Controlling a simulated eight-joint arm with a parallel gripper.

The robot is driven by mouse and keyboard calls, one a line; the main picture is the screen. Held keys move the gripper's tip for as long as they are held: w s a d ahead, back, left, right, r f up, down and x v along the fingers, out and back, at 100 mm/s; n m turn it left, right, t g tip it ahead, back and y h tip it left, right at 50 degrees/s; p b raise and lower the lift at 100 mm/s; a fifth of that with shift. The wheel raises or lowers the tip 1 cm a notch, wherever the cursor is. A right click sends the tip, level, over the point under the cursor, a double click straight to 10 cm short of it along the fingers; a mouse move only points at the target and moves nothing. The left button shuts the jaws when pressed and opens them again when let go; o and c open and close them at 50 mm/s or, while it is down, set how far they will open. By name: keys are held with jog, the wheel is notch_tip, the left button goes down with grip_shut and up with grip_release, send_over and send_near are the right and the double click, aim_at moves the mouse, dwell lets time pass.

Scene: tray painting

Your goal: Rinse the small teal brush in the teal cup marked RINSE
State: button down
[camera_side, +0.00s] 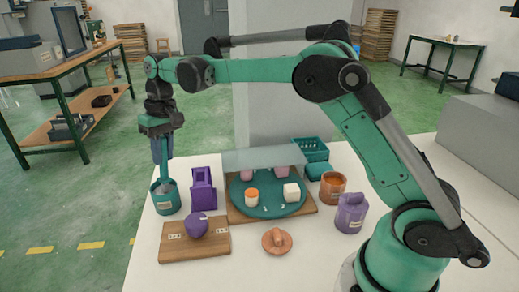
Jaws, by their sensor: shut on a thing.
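The teal cup (166,203) stands upright at the table's left edge, with a small pale label on its front that is too small to read. My gripper (161,153) points down above the cup and is shut on the small teal brush (165,173). The brush hangs upright, its lower end at the cup's mouth. Its tip is hidden, and I cannot tell how deep it reaches.
A purple holder (203,190) stands close right of the cup. A wooden board (180,252) with a purple round object (197,226) lies in front. A teal round tray (270,211) bearing several small items, an orange-brown pot (331,190) and a purple jar (350,214) are farther right.

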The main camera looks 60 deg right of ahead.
aim_at(162, 136)
jog(key=shift+w+d, duration=0.1)
jog(key=shift+w, duration=0.05)
jog(key=shift+d+r, duration=0.15)
jog(key=shift+r, duration=0.95)
jog(key=shift+d+r, duration=0.15)
jog(key=shift+r, duration=0.95)
jog(key=shift+r, duration=2.2)
